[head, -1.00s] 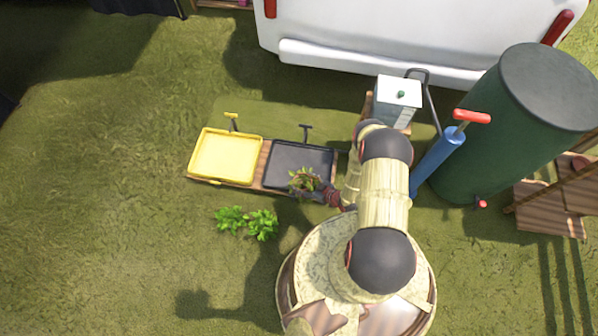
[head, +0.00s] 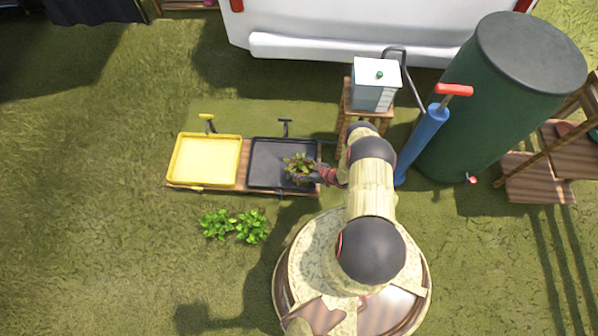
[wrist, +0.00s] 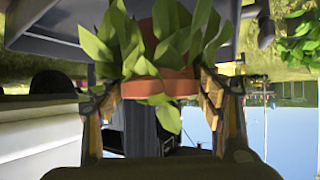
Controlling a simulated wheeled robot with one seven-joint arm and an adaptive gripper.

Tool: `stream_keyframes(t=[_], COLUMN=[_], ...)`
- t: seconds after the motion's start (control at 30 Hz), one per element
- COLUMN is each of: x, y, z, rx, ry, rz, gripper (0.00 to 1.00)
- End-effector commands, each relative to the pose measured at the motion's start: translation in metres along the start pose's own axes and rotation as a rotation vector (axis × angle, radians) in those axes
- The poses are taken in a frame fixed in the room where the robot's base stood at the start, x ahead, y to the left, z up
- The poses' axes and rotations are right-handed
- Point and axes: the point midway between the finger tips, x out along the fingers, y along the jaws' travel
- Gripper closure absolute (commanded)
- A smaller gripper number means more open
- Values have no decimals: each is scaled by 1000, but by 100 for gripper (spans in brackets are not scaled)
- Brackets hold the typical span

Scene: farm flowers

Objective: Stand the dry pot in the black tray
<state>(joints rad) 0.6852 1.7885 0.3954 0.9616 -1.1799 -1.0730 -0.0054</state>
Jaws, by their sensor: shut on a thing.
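The potted plant (head: 299,163) has reddish-green leaves and appears over the right part of the black tray (head: 262,174) in the head view. In the wrist view its terracotta pot (wrist: 160,86) sits between my two fingers, with green leaves around it. My gripper (head: 318,174) reaches in from the right and is shut on the pot. Its fingers also show in the wrist view (wrist: 158,100). The head view does not show whether the pot's base touches the tray. I cannot tell from the leaves whether the soil is dry.
A yellow tray (head: 208,160) stands left of the black one on the same wooden board. Two green plants (head: 235,226) are on the grass in front. A small white box (head: 376,84) on a stand, a blue pump (head: 421,143) and a green barrel (head: 500,100) crowd the right.

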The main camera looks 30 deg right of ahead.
Motion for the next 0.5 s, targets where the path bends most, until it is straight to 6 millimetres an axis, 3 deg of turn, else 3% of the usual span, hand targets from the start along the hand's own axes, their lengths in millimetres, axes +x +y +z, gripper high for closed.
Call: stream_keyframes(t=[0.23,0.5], x=[9,24], y=[11,12], z=[12,39], rx=[-1,-1], ry=[0,0], rz=[0,0], gripper=[68,68])
